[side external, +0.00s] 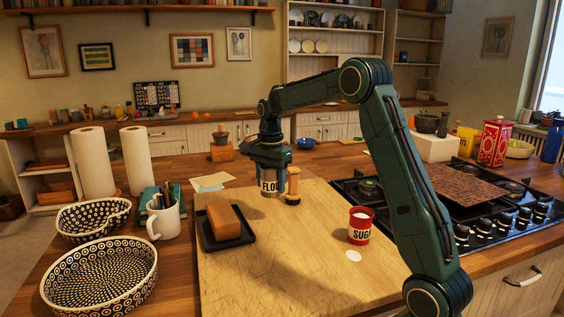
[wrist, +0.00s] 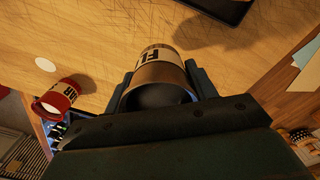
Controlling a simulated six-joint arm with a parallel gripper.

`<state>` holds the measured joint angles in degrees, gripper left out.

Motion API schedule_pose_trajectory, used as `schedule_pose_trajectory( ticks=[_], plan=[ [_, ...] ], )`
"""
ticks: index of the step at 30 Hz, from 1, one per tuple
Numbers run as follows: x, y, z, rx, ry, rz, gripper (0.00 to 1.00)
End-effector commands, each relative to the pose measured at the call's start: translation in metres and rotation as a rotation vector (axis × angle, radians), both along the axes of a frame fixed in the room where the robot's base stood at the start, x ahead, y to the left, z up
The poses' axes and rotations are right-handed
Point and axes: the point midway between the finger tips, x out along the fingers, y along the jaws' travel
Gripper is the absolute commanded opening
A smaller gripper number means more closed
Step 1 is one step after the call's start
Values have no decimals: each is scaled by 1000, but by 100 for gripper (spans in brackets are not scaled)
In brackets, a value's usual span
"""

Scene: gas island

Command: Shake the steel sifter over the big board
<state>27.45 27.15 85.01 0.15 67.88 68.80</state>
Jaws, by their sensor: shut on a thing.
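The steel sifter (side external: 268,184), a metal can with a pale label reading "FLO", is in my gripper (side external: 268,157) over the far part of the big board. My gripper is shut around its upper part. In the wrist view, the sifter (wrist: 160,76) sits between the two fingers of my gripper (wrist: 162,84), its label partly showing. It looks about upright in the side view; I cannot tell whether its bottom touches the board. The big board (side external: 300,270) is pale scratched wood, and its surface also fills much of the wrist view (wrist: 90,25).
A wooden mill (side external: 293,186) stands close right of the sifter. A dark tray (side external: 226,242) with a brown block (side external: 225,221) is at left. A red sugar tin (side external: 359,226) and a white disc (side external: 353,256) are at right. The board's front middle is clear.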

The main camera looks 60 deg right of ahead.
Motion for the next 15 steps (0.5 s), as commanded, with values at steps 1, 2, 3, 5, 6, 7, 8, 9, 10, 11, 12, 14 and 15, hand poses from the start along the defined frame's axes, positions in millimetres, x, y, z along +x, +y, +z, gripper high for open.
schedule_pose_trajectory(
  ticks=[1, 2, 3, 5, 6, 7, 8, 9, 10, 11, 12, 14, 15],
  plan=[
    [0, 0, 0, 0, -1, 0, 36],
    [0, 0, 0, 0, -1, 0, 36],
    [0, 0, -1, 0, -1, 0, 36],
    [0, 0, -2, 0, 0, 0, 36],
    [0, 0, -3, 0, 1, 0, 36],
    [0, 0, -5, 0, 1, 0, 36],
    [0, 0, -6, 0, 1, 0, 36],
    [0, 0, -8, 0, 1, 0, 36],
    [0, 0, -9, 0, 0, 0, 36],
    [0, 0, -11, 0, 0, 0, 36],
    [0, 0, -13, 0, 0, 0, 36],
    [0, 0, -17, 0, 1, 0, 36],
    [0, 0, -19, 0, 1, 0, 36]
  ],
)
